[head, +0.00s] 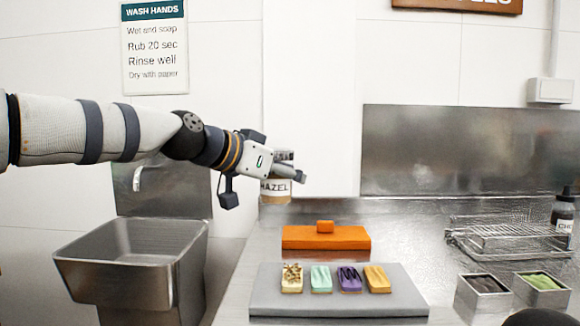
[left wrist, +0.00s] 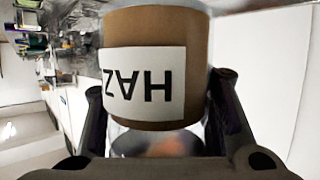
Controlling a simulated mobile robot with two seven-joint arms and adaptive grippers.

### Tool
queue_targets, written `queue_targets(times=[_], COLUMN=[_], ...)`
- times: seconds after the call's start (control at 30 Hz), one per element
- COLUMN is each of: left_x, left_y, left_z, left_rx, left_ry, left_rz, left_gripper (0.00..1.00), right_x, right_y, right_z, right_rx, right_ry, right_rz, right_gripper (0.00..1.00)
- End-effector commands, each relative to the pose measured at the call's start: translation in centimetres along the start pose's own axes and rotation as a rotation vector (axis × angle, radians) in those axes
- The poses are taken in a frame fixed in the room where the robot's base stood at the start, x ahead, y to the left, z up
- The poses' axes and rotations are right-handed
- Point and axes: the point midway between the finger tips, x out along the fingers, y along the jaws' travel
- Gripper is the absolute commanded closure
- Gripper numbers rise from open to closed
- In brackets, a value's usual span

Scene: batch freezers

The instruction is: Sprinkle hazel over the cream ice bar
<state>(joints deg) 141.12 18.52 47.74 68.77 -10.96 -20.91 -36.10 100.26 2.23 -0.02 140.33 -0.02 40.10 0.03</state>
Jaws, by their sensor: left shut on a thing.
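My left gripper (head: 290,175) is shut on the hazel jar (head: 276,188), which I hold upright in the air behind the orange block. In the left wrist view the jar (left wrist: 195,60) sits between the fingers, label upside down, with brown contents and a clear part. The cream ice bar (head: 291,286) lies leftmost on the grey slab (head: 340,308), with brown and pale bits on top. The jar is well above and behind this bar.
Mint (head: 321,279), purple (head: 349,279) and orange-yellow (head: 377,279) bars lie beside it. An orange block (head: 340,239) with a knob is behind. A sink (head: 130,255) stands left; a wire rack (head: 495,238), a bottle (head: 563,212) and two tubs (head: 483,284) stand right.

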Motion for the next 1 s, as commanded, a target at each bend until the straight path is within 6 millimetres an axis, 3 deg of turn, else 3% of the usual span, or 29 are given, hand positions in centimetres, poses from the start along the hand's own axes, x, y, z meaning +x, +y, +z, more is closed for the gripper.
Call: queue_targets(times=[0.03, 0.2, 0.5, 1.0], left_x=[-2.2, -3.1, -6.4, -7.0], left_y=[1.4, 3.3, 7.3, 8.0], left_z=[-1.7, 0.7, 2.4, 2.8], left_rx=[0.021, 0.006, 0.005, 0.002], left_ry=[0.021, 0.004, 0.002, 0.002], left_rz=[-0.007, -0.001, -0.001, -0.002], left_gripper=[0.88, 0.88, 0.89, 0.89], right_x=[-1.7, -1.2, -1.1, -1.1], right_y=[-0.1, 0.0, 0.0, 0.0], right_z=[-1.4, -0.9, -0.8, -0.8], right_rx=[0.0, 0.0, 0.0, 0.0], right_ry=[0.062, 0.043, 0.038, 0.038], right_rz=[-0.002, -0.002, -0.001, -0.001], right_gripper=[0.34, 0.34, 0.34, 0.34])
